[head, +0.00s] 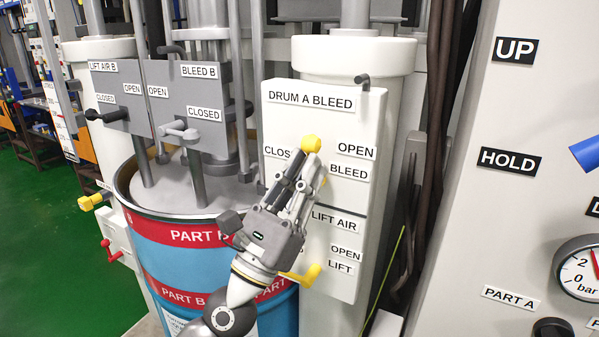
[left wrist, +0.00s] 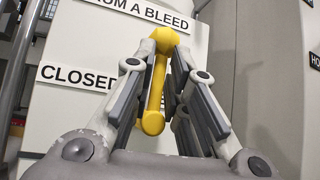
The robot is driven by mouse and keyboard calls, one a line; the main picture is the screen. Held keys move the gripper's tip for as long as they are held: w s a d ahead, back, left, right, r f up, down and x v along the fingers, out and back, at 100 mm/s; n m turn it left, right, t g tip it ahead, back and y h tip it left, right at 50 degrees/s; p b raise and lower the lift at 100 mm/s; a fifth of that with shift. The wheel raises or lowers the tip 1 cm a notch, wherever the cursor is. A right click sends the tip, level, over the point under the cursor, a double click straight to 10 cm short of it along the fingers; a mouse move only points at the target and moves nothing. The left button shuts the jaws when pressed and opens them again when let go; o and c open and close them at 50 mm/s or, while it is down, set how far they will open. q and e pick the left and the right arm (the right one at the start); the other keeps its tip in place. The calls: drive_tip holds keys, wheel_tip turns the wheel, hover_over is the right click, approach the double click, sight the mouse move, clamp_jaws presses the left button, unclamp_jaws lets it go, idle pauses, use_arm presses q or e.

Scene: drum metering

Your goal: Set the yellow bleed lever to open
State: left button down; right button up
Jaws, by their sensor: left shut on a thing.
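The yellow bleed lever (head: 311,144) is on the white DRUM A BLEED panel (head: 285,122), between the CLOSED label at left and the OPEN label (head: 356,151) at right. Its knob shows above my left fingertips, and the rest is mostly hidden by the gripper. My left gripper (head: 308,161) reaches up from below and is shut on the lever. In the left wrist view, the lever (left wrist: 153,122) runs nearly upright between the two fingers (left wrist: 160,58), with the CLOSED label (left wrist: 72,76) to its left. My right gripper is not in view.
Another yellow lever (head: 305,273) sits lower on the same panel by the LIFT AIR labels. A blue and red drum (head: 175,262) stands left of my arm. A grey BLEED B panel (head: 205,95) with levers is at the left. A control panel (head: 500,220) with a gauge is at right.

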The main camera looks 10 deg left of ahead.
use_arm(q)
drive_tip(key=c, duration=1.6)
unclamp_jaws()
drive_tip(key=shift+a+r+t, duration=0.25)
drive_tip(key=shift+r+t, duration=0.05)
drive_tip(key=shift+r, duration=0.3)
drive_tip(key=shift+o, duration=0.4)
drive_tip(key=shift+w+d+f, duration=0.2)
drive_tip(key=shift+w+d, duration=0.1)
drive_tip(key=shift+d, duration=0.1)
drive_tip(key=shift+f, duration=0.1)
drive_tip(key=v, duration=1.2)
